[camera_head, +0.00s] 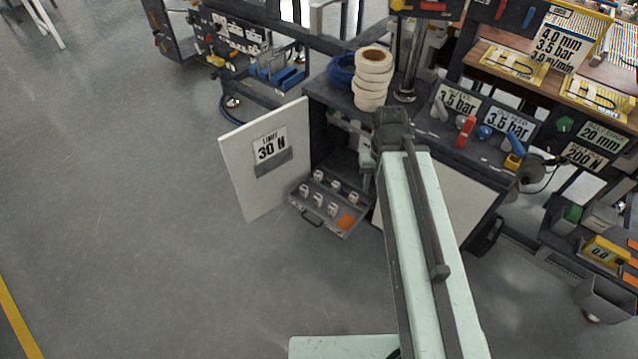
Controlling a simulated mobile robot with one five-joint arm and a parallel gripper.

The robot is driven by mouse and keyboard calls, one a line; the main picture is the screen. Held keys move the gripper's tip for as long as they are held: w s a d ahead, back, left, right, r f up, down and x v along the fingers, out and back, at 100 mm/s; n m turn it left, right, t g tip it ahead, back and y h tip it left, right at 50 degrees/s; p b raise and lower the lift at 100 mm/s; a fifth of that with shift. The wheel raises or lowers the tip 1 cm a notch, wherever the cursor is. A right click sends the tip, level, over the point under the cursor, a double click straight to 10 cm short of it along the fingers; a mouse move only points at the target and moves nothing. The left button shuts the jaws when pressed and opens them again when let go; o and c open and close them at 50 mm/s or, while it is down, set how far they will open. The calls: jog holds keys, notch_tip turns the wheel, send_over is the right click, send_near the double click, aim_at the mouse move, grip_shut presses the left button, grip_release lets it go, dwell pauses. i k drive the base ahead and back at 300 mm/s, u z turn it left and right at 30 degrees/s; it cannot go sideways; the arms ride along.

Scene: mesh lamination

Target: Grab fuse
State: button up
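Several small white block-shaped pieces, which look like the fuses (319,199), stand in two rows in an open grey drawer (335,232). The drawer sticks out at the bottom of a dark cabinet, and an orange patch lies in its right front corner. My pale green arm reaches forward over the cabinet's front. Part of my gripper (367,162) shows beyond the arm's dark end joint, just right of and above the drawer. The rest of it is hidden behind the arm, so its fingers cannot be made out. No fuse is seen in it.
The cabinet door (262,180), labelled 30 N, stands open left of the drawer. A stack of cream rolls (372,80) and a blue coil (342,72) sit on the cabinet top. A grey bin (606,298) stands at the right. The floor at left is clear.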

aim_at(318, 174)
jog(key=z, duration=1.1)
jog(key=k, duration=1.15)
jog(key=u, duration=1.8)
jog(key=i, duration=1.7)
jog(key=z, duration=0.05)
